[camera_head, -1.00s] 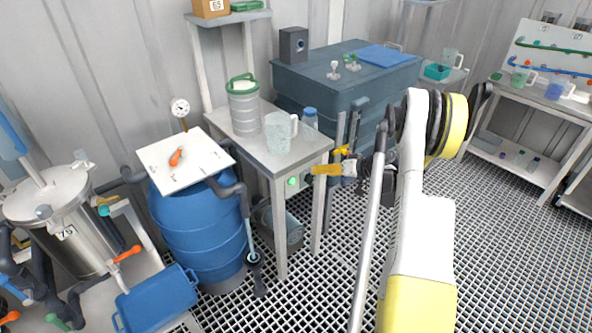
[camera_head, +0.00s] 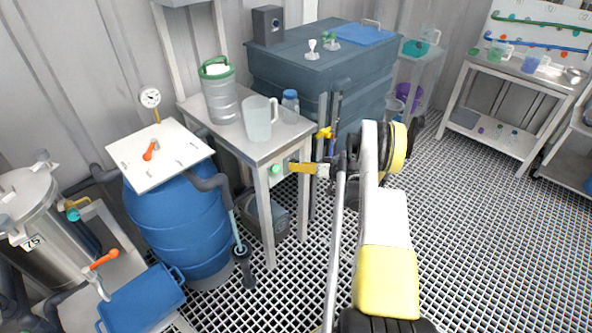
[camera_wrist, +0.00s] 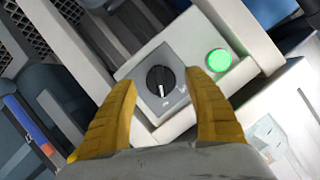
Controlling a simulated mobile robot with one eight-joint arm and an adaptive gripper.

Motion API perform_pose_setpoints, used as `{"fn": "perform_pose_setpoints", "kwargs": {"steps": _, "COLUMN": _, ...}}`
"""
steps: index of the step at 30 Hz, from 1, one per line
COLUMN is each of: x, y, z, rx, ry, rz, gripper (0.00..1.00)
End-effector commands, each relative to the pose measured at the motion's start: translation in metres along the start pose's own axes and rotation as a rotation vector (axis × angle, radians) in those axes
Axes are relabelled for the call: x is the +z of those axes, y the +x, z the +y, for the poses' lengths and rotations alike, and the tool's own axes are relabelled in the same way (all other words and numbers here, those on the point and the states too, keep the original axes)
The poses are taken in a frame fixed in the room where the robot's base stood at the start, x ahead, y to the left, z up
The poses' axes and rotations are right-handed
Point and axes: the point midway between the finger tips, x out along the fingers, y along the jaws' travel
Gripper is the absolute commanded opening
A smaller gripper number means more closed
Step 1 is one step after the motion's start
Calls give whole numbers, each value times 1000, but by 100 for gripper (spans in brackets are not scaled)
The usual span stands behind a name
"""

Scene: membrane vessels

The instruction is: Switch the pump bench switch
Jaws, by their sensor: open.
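The pump bench switch (camera_wrist: 160,81) is a black rotary knob on a grey square plate, seen in the wrist view. A lit green round lamp (camera_wrist: 219,60) sits beside it on the same pale panel, and it also shows in the head view (camera_head: 276,169). My gripper (camera_wrist: 164,92) has yellow fingers spread apart, one on each side of the knob, with nothing between them that they visibly touch. In the head view my gripper (camera_head: 292,168) is at the front right edge of the bench, and the knob is hidden there.
The metal bench (camera_head: 262,150) carries a clear jug (camera_head: 260,119), a steel canister (camera_head: 221,98) and a blue-capped bottle (camera_head: 290,107). A blue barrel (camera_head: 180,226) stands to the left. A dark tank (camera_head: 310,65) stands behind. Grated floor to the right is open.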

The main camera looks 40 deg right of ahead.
Motion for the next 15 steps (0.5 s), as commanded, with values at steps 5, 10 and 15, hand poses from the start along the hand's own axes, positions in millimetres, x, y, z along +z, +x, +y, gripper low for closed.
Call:
{"fn": "perform_pose_setpoints", "kwargs": {"steps": 5, "x": 1, "y": 13, "z": 0, "rx": -1, "ry": -1, "rz": -1, "gripper": 61}}
{"fn": "perform_pose_setpoints", "kwargs": {"steps": 10, "x": 0, "y": 14, "z": 0, "rx": 0, "ry": 0, "rz": -1, "gripper": 61}}
{"fn": "perform_pose_setpoints", "kwargs": {"steps": 15, "x": 0, "y": 14, "z": 0, "rx": 0, "ry": 0, "rz": -1, "gripper": 41}}
